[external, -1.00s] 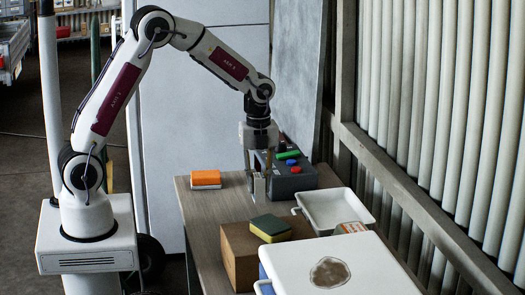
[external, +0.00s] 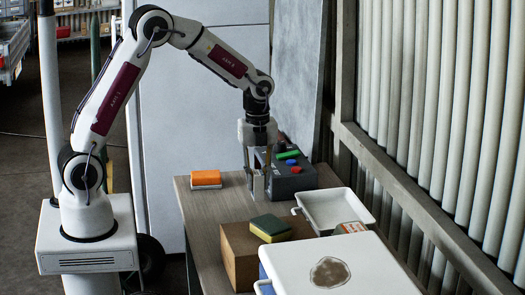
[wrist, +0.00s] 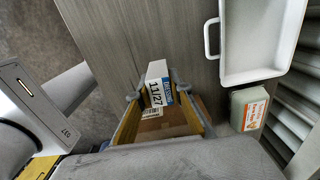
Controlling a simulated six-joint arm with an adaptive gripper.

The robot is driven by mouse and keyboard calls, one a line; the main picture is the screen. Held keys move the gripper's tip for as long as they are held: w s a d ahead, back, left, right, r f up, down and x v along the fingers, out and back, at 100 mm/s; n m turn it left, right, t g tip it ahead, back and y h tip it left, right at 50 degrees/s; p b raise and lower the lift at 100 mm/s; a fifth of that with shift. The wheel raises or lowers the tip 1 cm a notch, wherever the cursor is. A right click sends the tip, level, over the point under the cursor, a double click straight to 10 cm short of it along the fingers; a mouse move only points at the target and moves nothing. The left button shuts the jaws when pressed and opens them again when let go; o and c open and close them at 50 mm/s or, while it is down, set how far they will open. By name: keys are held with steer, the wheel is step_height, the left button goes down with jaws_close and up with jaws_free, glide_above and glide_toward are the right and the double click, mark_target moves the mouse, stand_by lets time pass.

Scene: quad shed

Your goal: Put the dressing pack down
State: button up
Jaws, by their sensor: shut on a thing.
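The dressing pack, as I take it, is a small white box with a blue side and a printed label (wrist: 157,84). My gripper (wrist: 157,93) is shut on it, with a finger on each side, in the wrist view. In the external view my gripper (external: 257,185) points straight down over the wooden table (external: 205,222), in front of the dark grey box with coloured buttons. The pack shows there only as a small pale shape between the fingers. I cannot tell whether its underside touches the table.
A grey button box (external: 291,182) stands close behind my gripper. An orange block (external: 206,178) lies to the left. A green-yellow sponge (external: 270,227) sits on a brown box (external: 240,262). A white tray (external: 349,192), an orange-labelled pack (external: 352,228) and a white-lidded box (external: 375,275) are right.

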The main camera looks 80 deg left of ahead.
steer(key=s+a, duration=0.5)
steer(key=a, duration=0.3)
steer(key=s+a, duration=0.5)
steer(key=a, duration=0.3)
steer(key=shift+a+r, duration=0.15)
steer(key=shift+a, duration=0.1)
steer(key=shift+f, duration=3.15)
steer(key=shift+f, duration=0.1)
steer(key=shift+f, duration=1.8)
steer(key=shift+f, duration=0.15)
